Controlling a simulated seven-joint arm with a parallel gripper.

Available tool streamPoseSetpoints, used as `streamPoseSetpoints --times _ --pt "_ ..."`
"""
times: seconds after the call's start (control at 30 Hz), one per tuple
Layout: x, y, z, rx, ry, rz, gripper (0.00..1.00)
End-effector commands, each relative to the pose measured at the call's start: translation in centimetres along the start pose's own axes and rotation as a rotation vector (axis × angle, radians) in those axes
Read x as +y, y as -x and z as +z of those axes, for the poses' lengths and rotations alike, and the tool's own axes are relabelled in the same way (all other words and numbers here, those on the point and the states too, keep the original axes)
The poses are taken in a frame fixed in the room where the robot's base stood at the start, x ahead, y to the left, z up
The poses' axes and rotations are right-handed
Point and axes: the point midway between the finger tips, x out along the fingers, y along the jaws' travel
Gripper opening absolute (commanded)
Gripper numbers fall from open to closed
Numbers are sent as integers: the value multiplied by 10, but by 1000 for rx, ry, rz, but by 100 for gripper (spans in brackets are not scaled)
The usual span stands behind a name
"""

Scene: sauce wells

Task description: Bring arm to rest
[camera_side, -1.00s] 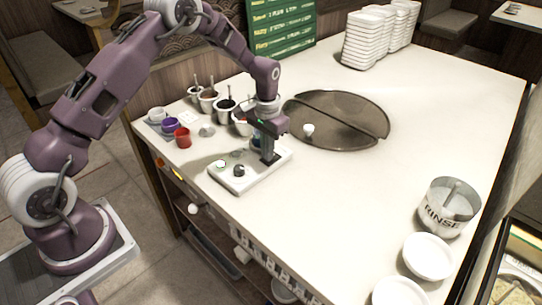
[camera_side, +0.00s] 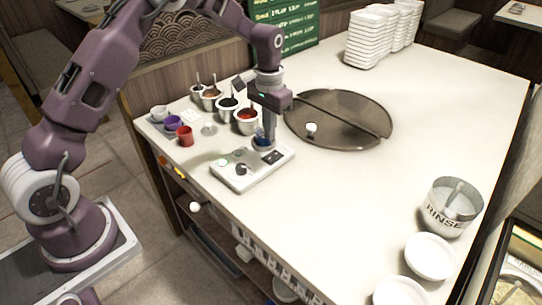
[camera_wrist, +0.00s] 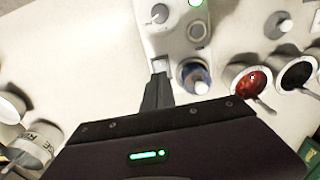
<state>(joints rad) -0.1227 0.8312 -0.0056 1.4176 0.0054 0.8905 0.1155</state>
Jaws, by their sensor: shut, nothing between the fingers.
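My gripper (camera_side: 270,138) is shut and empty. It points down above the back part of the white control panel (camera_side: 240,183). In the wrist view its dark closed fingers (camera_wrist: 158,78) overlap the panel's end, close to a small pale rocker or slot.
Metal sauce pots with ladles, one red (camera_side: 246,120), stand left of my gripper. A red cup (camera_side: 185,136) and a purple cup (camera_side: 173,123) sit near the left edge. A round dark griddle (camera_side: 345,130) lies right. A RINSE pot (camera_side: 449,215) stands far right. The middle table is clear.

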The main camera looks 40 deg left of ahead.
Motion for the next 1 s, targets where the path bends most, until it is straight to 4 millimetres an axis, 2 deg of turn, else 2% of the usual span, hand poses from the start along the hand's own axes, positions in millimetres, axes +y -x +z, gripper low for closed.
streamPoseSetpoints --times 0.07,0.17,0.2,0.27,0.3,0.37,0.4,0.5,0.6,0.7,0.8,1.0 --pt "4 25 6 27 -1 -3 0" --pt "13 87 34 93 -3 -10 0" --pt "19 114 52 124 -3 -12 0" --pt "26 150 84 171 -3 -15 0" --pt "31 170 108 205 -3 -16 0" --pt "38 195 147 257 -3 -17 0" --pt "42 207 174 291 -3 -16 0" --pt "50 220 239 372 -3 -12 0" --pt "54 216 288 434 -1 -7 0" --pt "56 207 316 473 -1 -2 0" --pt "57 202 328 489 -1 0 0" --pt "57 201 329 489 0 1 0"
